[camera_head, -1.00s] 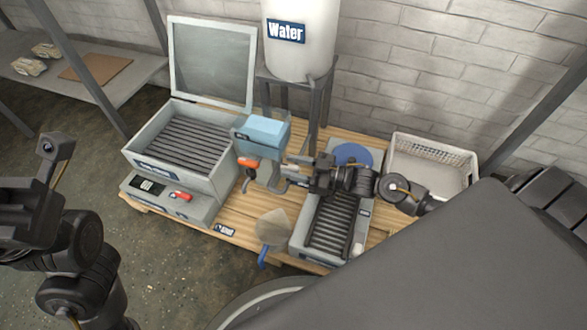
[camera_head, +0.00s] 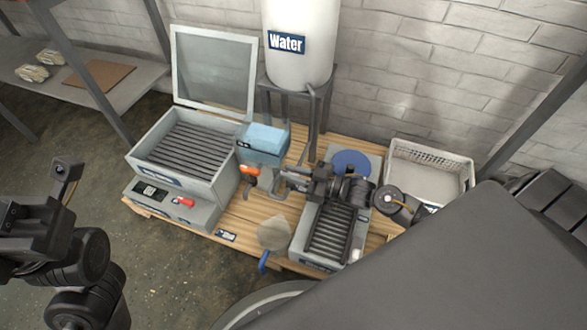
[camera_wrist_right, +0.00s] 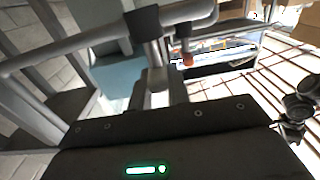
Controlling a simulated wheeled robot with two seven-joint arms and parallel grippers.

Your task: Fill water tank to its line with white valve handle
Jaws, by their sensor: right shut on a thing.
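The large white tank (camera_head: 300,45) labelled "Water" stands on a dark stand at the back, with a pipe leading down from it. A smaller box with a light blue top (camera_head: 264,134) sits below it to the left; I cannot make out a fill line on it. My right gripper (camera_head: 291,180) is beside this box, shut on a pale grey handle-like part that its fingers mostly hide. The right wrist view shows the pale part (camera_wrist_right: 157,82) just ahead of the gripper, below a grey pipe (camera_wrist_right: 90,42). My left gripper (camera_head: 66,178) is far left, away from everything.
An orange handle (camera_head: 249,170) is just left of my right gripper. A grey slatted basin with a raised lid (camera_head: 186,139) stands at left. A slatted press bed (camera_head: 329,232), a blue disc (camera_head: 351,163) and a white basket (camera_head: 430,172) are at right.

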